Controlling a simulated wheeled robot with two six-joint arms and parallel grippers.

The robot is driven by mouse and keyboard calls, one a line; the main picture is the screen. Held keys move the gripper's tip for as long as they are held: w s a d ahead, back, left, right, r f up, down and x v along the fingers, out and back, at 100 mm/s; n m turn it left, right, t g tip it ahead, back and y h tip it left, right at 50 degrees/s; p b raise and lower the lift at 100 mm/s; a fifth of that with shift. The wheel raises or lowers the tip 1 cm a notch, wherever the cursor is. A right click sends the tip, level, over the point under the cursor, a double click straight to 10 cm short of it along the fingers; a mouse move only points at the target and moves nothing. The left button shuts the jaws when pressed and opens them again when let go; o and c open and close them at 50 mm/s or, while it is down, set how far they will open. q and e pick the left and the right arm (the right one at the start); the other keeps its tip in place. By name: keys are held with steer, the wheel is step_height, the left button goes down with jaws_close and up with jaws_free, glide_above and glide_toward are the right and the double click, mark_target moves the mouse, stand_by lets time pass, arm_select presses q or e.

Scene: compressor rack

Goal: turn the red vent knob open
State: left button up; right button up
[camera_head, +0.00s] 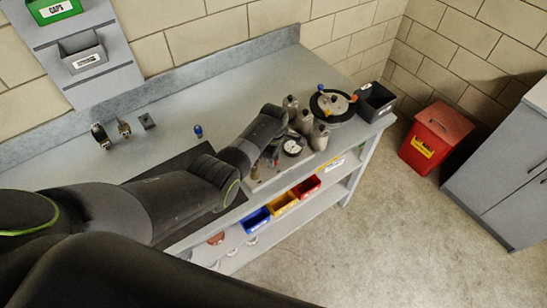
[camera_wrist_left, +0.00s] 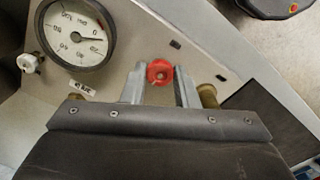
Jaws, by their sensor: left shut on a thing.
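The red vent knob (camera_wrist_left: 159,72) is a small round knob on the light panel, seen in the left wrist view. My left gripper (camera_wrist_left: 160,88) is shut on it, with one grey finger on each side of the knob. In the head view my left arm reaches over the bench to the compressor panel, and its fingertips are too small and covered to make out. The pressure gauge (camera_wrist_left: 75,35) is beside the knob, and it also shows in the head view (camera_head: 292,147). My right gripper is not in view.
A white valve knob (camera_wrist_left: 30,63) and a brass fitting (camera_wrist_left: 208,95) flank the gripper. Grey cylinders (camera_head: 304,122) and a round black unit (camera_head: 333,104) stand close by on the bench. Coloured bins (camera_head: 283,205) sit on the lower shelf.

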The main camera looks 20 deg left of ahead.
arm_select(q)
steer(key=shift+w+r+n, duration=0.1)
steer(key=shift+w+n, duration=0.05)
steer(key=shift+n, duration=0.35)
steer(key=o, duration=1)
steer(key=shift+r, duration=0.1)
steer(key=shift+r, duration=0.6)
step_height(320, 180, up, 16)
steer(key=b, duration=0.2)
steer(key=shift+f, duration=0.1)
